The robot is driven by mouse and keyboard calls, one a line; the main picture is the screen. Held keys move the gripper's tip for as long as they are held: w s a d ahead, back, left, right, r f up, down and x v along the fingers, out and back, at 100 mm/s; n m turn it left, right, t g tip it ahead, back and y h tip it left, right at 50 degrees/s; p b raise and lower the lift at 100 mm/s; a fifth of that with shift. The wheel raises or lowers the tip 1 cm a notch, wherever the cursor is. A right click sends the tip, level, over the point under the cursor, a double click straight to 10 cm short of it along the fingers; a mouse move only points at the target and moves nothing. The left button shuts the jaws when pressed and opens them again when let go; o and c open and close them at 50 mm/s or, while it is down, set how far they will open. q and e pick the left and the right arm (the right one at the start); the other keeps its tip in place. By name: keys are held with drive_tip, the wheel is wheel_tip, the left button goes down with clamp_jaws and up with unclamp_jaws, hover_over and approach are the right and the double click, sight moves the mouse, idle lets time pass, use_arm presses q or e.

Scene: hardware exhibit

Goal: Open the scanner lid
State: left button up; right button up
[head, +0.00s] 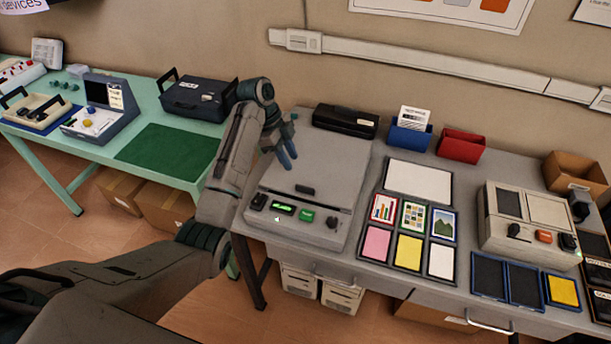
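A grey flatbed scanner (322,172) sits at the left end of the grey desk, with its lid lying flat and closed. A dark handle (305,190) is near the lid's front edge. The front panel has a lit green display, a green button (307,215) and a dark knob. My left arm comes in from the left, and my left gripper (287,160) hangs over the lid's left rear part, pointing down. Its blue-grey fingers look close together; their gap is unclear, and I see nothing between them. My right gripper is out of view.
Coloured cards and trays (410,220) lie right of the scanner. A black device (346,121), a blue card box (409,138) and a red box (461,145) stand behind. Another beige machine (530,222) is at right. A green table (120,140) stands left.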

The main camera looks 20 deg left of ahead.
sight(303, 186)
use_arm(q)
drive_tip(key=p+x, duration=0.2)
drive_tip(key=x, duration=0.7)
drive_tip(key=shift+d+f, duration=0.15)
drive_tip(key=shift+d, duration=0.05)
drive_tip(key=shift+d+f, duration=0.2)
drive_tip(key=shift+f, duration=0.25)
clamp_jaws()
